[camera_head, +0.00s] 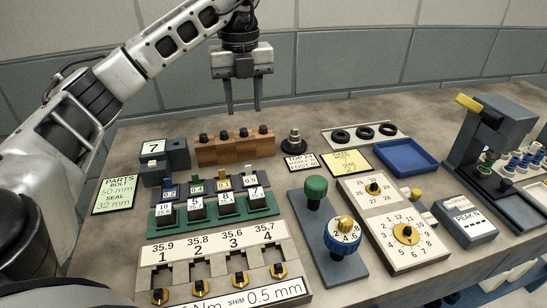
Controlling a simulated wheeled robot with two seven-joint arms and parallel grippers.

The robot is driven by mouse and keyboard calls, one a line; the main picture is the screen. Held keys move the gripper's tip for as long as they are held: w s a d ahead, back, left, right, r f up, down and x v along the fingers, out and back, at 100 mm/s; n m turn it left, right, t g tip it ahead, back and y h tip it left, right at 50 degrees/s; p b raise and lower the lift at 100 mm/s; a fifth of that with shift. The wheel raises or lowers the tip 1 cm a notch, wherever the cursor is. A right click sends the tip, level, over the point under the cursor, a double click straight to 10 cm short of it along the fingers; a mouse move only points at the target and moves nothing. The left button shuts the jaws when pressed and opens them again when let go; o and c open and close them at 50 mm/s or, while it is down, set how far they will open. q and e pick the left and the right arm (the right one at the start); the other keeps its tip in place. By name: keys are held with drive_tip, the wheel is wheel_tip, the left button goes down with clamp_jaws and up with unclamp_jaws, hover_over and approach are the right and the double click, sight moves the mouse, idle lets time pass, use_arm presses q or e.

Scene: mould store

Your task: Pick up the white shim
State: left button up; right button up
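The white one carries a small label, too small to read surely. My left gripper (243,108) hangs with its fingers pointing down, apart, and nothing between them. It is above the table, higher than the wooden block and the shims. My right gripper is not in view.
The wooden block (220,153) with dark knobs stands behind the shims. Dark weights sit on the green rack. A numbered panel (218,248) is in front. A green knob (316,187), a dial panel (393,215), a blue tray (407,158) and a press (487,135) stand to the right.

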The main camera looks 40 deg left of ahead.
use_arm(q)
wheel_tip(320, 180, down, 3)
drive_tip(key=b, duration=0.1)
hover_over(247, 166)
wheel_tip(247, 166, down, 8)
drive_tip(key=shift+r, duration=0.1)
drive_tip(key=shift+w+f+p, duration=0.15)
drive_tip(key=shift+f+p, duration=0.1)
drive_tip(key=shift+f, duration=0.95)
drive_tip(key=shift+w+f+p, duration=0.1)
drive_tip(key=shift+f+p, duration=0.15)
drive_tip(key=shift+f, duration=0.9)
clamp_jaws()
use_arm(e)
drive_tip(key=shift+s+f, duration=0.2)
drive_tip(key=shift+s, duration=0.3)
